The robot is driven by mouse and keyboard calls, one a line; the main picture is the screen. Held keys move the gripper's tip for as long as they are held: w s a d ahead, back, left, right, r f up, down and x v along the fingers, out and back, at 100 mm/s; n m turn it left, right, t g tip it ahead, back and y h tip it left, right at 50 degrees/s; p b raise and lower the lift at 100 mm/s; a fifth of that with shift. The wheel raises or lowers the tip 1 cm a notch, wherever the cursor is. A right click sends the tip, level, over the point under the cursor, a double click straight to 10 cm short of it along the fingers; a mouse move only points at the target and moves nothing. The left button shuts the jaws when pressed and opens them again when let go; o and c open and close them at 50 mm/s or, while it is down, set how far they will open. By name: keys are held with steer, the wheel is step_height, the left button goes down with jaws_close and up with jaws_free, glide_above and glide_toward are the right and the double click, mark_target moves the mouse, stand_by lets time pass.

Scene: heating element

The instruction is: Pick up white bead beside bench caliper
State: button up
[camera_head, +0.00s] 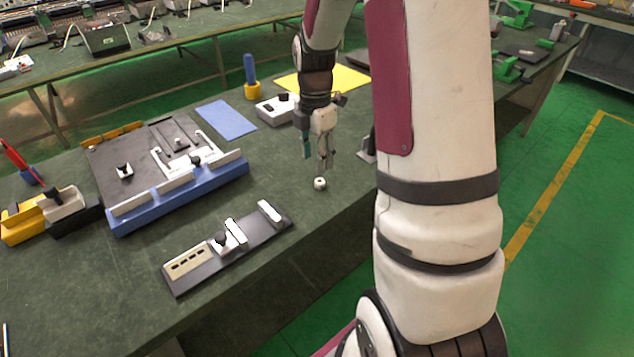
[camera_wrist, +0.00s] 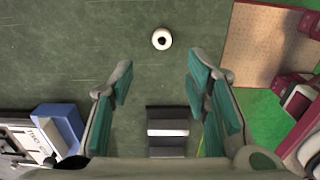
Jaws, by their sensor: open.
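The white bead (camera_head: 320,183) is a small round piece with a dark hole on top. It lies on the dark green bench top near the front edge. In the wrist view the bead (camera_wrist: 161,39) lies at upper middle, beyond the fingertips and roughly in line with the gap between them. My gripper (camera_head: 317,158) points down above the bench, just behind the bead in the head view, apart from it. Its teal-padded fingers (camera_wrist: 158,75) are spread and empty. A black plate with white blocks (camera_head: 228,250), perhaps the bench caliper, lies left of and in front of the bead.
A blue-and-black fixture (camera_head: 178,190) lies to the left. A blue sheet (camera_head: 226,118), a yellow sheet (camera_head: 322,80) and a grey box (camera_head: 275,108) lie further back. A grey-based stand (camera_head: 366,155), partly hidden by my arm, is to the right. Bare bench surrounds the bead.

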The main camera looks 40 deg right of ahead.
mark_target(316, 183)
steer(key=shift+s+f, duration=0.15)
steer(key=shift+f, duration=3.8)
steer(key=c, duration=0.9)
